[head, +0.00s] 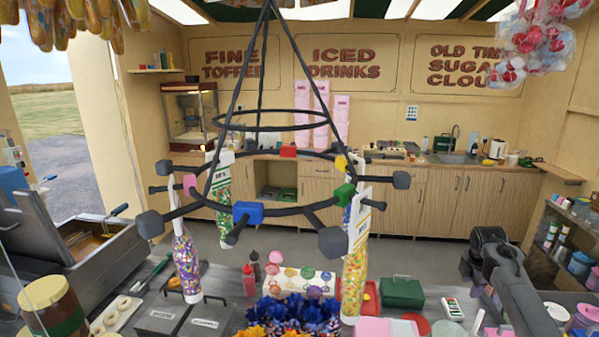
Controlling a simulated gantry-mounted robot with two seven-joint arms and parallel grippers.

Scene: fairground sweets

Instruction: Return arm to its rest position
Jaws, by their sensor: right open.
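My right arm comes in at the lower right, dark grey. Its gripper (478,266) is raised above the counter's right side, apart from the hanging rack, with nothing visible between its open fingers. A black ring rack (290,210) hangs in the middle from thin rods, with blue, green, red and yellow clips. Sweet-filled bags hang from it: one at the left (186,262), one at the right (355,275) and one behind at the left (222,205). My left gripper is not in view.
Shelves of tubs (570,240) stand at the far right. A grey metal machine (75,250) is at the left. Open floor lies behind the counter.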

